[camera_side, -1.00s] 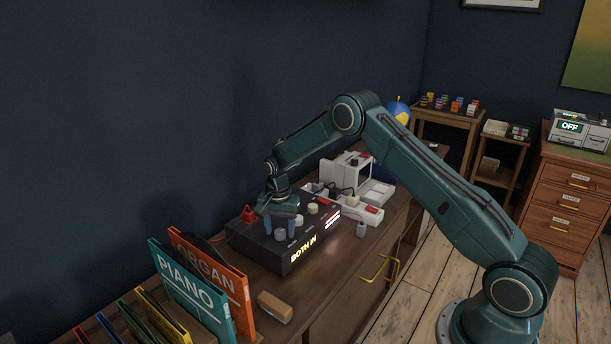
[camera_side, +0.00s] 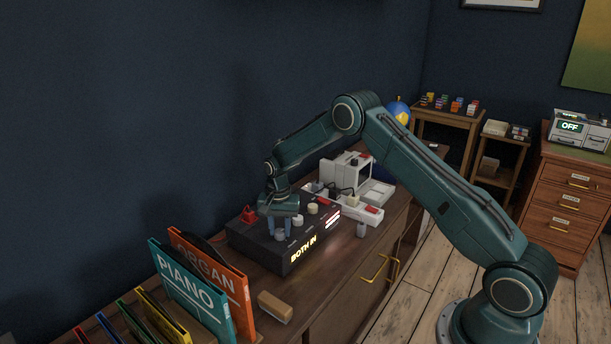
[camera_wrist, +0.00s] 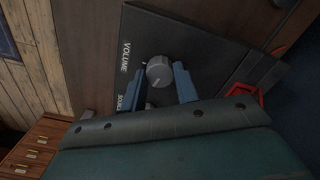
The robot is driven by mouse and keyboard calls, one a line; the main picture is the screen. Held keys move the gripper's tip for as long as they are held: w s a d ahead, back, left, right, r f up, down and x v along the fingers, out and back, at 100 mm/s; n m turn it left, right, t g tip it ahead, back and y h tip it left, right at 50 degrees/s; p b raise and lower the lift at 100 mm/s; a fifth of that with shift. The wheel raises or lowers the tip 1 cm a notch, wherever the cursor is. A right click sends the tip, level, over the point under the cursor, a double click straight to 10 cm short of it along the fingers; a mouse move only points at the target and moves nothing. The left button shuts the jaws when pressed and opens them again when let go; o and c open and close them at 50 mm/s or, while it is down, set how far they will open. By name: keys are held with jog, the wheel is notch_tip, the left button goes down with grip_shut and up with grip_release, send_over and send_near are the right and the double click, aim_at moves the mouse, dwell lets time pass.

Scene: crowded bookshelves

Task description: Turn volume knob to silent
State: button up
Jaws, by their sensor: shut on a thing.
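The dark box with the glowing "BOTH IN" display (camera_side: 303,250) sits on the wooden cabinet. The grey round volume knob (camera_wrist: 159,71) is on its face beside the printed word VOLUME (camera_wrist: 125,57); a small white tick shows near its edge. In the side view the knob (camera_side: 280,235) is low between my fingers. My gripper (camera_wrist: 164,76) points down at the box, its two blue fingers shut on opposite sides of the knob. The gripper also shows in the side view (camera_side: 280,228). A second label, starting "SOU", is partly hidden by my gripper.
Cream knobs (camera_side: 312,208) and a red piece (camera_side: 248,214) are on the box close to my gripper. A white machine (camera_side: 350,175) stands behind. PIANO (camera_side: 187,290) and ORGAN (camera_side: 215,275) records stand in front, with a tan block (camera_side: 275,306) nearby.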

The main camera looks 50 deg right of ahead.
jog(key=n, duration=1)
jog(key=shift+n, duration=0.3)
jog(key=n, duration=1)
jog(key=shift+n, duration=0.3)
jog(key=o, duration=1)
jog(key=shift+r, duration=0.15)
